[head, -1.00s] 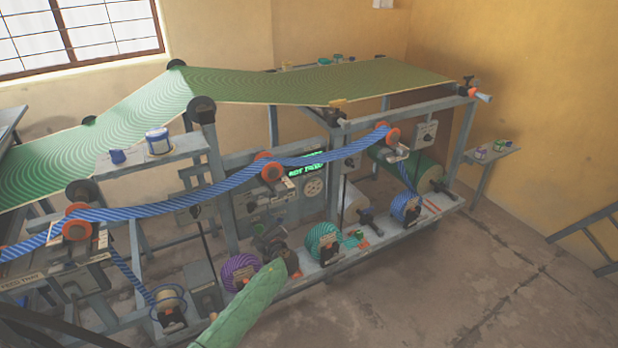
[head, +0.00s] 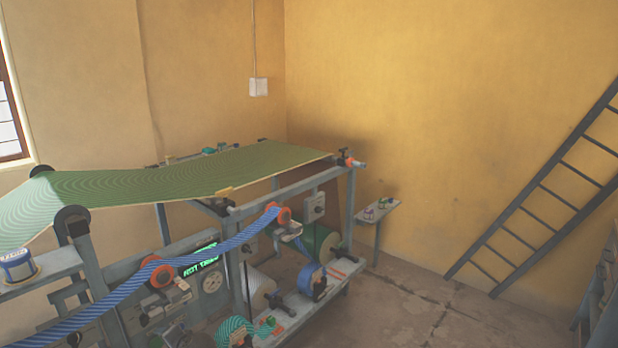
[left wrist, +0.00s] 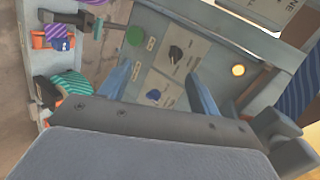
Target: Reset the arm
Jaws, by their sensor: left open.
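My left gripper (left wrist: 162,88) shows in the left wrist view with its two grey-blue fingers apart and nothing between them. It is in front of a control panel (left wrist: 172,62) with dark knobs, small labels and a lit yellow lamp (left wrist: 238,70). A green round button (left wrist: 136,36) is at the panel's left. I cannot tell how far the fingertips are from the panel. Neither gripper can be made out in the head view, and my right gripper shows in no frame.
The press frame (head: 332,222) carries a green web (head: 200,176) and a blue striped web (head: 222,250). A teal striped roll (head: 232,330) is low in front. A small shelf (head: 385,212) and a ladder (head: 545,195) stand right. The floor (head: 430,305) between is partly clear.

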